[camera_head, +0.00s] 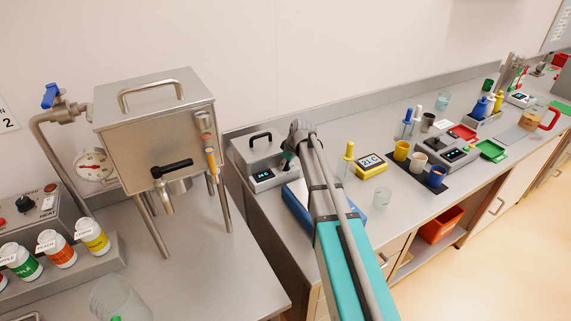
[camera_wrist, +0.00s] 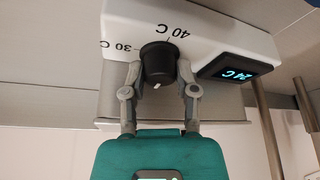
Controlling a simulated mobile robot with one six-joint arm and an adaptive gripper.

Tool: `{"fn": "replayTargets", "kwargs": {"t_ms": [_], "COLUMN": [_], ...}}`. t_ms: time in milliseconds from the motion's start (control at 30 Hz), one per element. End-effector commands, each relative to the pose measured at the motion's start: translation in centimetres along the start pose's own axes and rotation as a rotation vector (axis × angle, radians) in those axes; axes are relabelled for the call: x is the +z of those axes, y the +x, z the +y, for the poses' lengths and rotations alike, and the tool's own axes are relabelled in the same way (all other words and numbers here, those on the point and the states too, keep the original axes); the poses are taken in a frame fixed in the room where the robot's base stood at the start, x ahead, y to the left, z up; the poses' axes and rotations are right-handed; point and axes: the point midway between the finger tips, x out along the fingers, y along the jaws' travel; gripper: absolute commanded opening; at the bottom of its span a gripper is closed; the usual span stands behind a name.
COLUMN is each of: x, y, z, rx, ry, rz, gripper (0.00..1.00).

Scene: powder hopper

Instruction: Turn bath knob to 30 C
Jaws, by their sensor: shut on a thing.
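The water bath (camera_head: 258,152) is a grey box with a black-handled lid, on the bench left of centre in the head view. Its white front panel (camera_wrist: 215,30) fills the top of the wrist view, with "30 C" and "40 C" marks and a display (camera_wrist: 232,74) that seems to read 24 C. The black bath knob (camera_wrist: 158,62) sits between my gripper's two grey fingers (camera_wrist: 159,72), which are shut on its sides. A small white mark shows on the knob's face, on the side towards my wrist. In the head view my gripper (camera_head: 291,160) hides most of the knob.
A steel hopper (camera_head: 150,125) on legs stands left of the bath. A blue object (camera_head: 299,204) lies partly behind my arm.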

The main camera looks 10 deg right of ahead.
Motion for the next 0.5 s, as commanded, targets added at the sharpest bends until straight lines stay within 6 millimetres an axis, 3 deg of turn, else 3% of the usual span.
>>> {"fn": "replayTargets", "kwargs": {"t_ms": [500], "x": [0.07], "y": [-0.02], "z": [-0.06], "rx": [0.063], "ry": [0.147], "rz": [0.000], "gripper": [0.00]}}
